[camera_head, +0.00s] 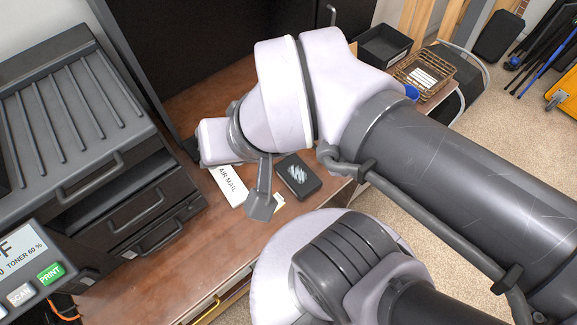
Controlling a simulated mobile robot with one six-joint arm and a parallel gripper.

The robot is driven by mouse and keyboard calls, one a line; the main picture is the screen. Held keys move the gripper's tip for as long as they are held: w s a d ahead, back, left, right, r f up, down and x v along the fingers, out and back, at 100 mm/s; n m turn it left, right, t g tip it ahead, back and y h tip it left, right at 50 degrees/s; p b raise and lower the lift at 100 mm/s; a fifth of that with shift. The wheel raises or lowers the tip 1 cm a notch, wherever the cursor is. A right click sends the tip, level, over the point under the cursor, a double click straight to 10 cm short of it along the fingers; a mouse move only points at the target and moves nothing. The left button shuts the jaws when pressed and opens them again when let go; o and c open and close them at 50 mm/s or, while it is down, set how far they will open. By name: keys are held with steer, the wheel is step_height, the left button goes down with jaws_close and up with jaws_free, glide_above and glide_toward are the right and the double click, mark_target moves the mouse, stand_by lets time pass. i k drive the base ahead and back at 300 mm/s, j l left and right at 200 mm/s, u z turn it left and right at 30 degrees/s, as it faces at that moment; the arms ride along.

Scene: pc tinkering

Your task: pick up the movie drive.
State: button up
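A small black box with a pale clapperboard-like mark (298,176), which looks like the movie drive, lies flat on the brown wooden desk (180,262). My gripper (262,203) hangs above the desk just left of the drive. One grey finger shows. The other finger is hidden behind my wrist, so the opening between them cannot be seen. The drive appears to be outside the visible finger, and nothing shows held.
A white "AIR MAIL" envelope (232,186) lies beside the drive, partly behind the finger. A large dark printer (85,130) fills the left. A black panel (210,45) stands behind. A wire basket (424,77) and black tray (382,46) sit at the far right.

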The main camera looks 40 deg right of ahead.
mark_target(296, 174)
steer(key=l+u, duration=0.3)
steer(key=k+l+u, duration=0.15)
steer(key=l+u, duration=0.15)
steer(key=k+l+u, duration=0.15)
steer(key=l+u, duration=0.15)
steer(key=k+l+u, duration=0.3)
steer(key=i+l, duration=0.1)
steer(key=l, duration=0.05)
